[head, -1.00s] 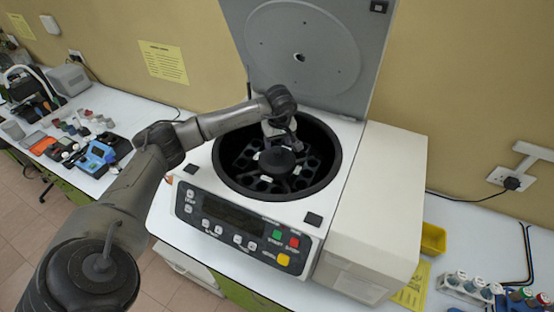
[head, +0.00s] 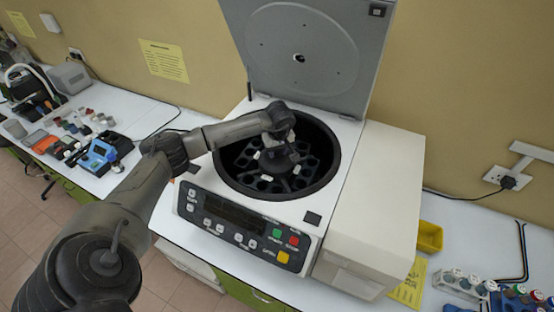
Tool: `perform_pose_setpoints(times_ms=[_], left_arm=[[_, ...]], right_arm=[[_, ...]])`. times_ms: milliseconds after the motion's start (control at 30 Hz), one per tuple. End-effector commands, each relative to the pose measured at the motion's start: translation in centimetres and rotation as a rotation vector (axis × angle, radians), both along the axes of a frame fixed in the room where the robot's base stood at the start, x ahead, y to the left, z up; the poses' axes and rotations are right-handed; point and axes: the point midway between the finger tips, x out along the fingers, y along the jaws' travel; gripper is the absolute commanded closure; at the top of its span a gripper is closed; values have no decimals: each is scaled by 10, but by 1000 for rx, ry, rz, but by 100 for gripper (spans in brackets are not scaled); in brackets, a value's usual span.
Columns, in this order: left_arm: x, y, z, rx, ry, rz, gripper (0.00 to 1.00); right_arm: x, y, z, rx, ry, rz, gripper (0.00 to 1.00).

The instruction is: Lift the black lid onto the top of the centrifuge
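The white centrifuge (head: 372,195) stands on the bench with its grey hinged cover (head: 352,62) raised. Inside its open bowl is a dark rotor with several slots (head: 300,180). A round black piece, which looks like the black lid (head: 277,161), sits at the rotor's middle. My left gripper (head: 281,146) reaches down into the bowl just above and behind this piece. The wrist and dark shadow hide its fingertips, so I cannot tell whether it is open, shut or touching the piece. My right gripper is not in view.
The bowl rim (head: 330,185) surrounds my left gripper, and the raised cover stands close behind. A control panel (head: 240,228) is at the front. A yellow bin (head: 429,237) and a vial rack (head: 465,285) are at right. Small instruments (head: 97,155) lie on the left bench.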

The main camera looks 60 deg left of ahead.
Motion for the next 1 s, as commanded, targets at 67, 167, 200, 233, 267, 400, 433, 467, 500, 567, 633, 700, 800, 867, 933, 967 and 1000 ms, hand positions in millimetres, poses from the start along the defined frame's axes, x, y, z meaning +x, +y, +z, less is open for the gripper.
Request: perform_pose_setpoints(times_ms=[67,167,200,233,267,400,433,467,500,567,633,700,800,867,933,967,1000], left_arm=[[0,0,0,0,0,0,71],[0,0,0,0,0,0,81],[0,0,0,0,0,0,84],[0,0,0,0,0,0,87],[0,0,0,0,0,0,90],[0,0,0,0,0,0,100],[0,0,0,0,0,0,100],[0,0,0,0,0,0,100],[0,0,1,0,-1,0,100],[0,0,1,0,-1,0,100],[0,0,1,0,-1,0,100],[0,0,1,0,-1,0,100],[0,0,4,1,-2,0,100],[1,0,7,1,-2,0,100],[0,0,12,1,-2,0,100],[1,1,15,1,-3,0,100],[1,1,21,2,-4,-1,100]], right_arm=[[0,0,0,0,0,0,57],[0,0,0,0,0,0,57],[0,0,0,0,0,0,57],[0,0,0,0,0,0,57],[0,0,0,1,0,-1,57],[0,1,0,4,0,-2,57],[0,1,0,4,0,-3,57],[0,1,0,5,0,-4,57],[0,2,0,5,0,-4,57],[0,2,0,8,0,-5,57],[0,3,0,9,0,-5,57],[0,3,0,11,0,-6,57],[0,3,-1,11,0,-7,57],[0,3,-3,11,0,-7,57],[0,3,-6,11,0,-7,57],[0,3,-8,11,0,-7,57],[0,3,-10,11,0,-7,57]])
